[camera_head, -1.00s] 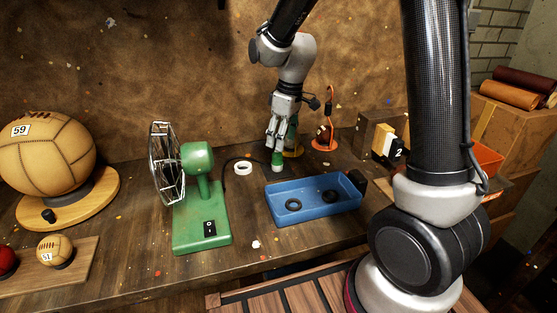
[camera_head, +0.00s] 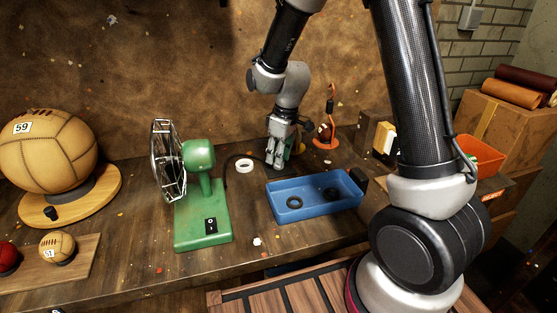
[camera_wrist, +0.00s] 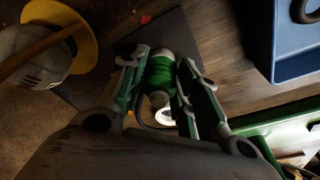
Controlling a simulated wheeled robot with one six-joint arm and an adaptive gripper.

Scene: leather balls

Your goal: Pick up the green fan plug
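The green fan plug (camera_wrist: 160,75) has a green body with pale ends and stands between my two fingers in the wrist view. In the head view it is hidden behind my gripper (camera_head: 275,157), which is low at the bench. In the wrist view my gripper (camera_wrist: 162,60) is open, with one finger on each side of the plug. Narrow gaps seem to show beside it; contact is hard to tell. The green fan (camera_head: 202,200) stands to the left, and a dark cable runs from it towards the plug.
A blue tray (camera_head: 283,212) with black rings sits just right of my gripper. A white ring (camera_head: 244,166) lies to the left. An orange stand (camera_head: 326,142) is behind right. A large leather ball (camera_head: 48,152) is far left.

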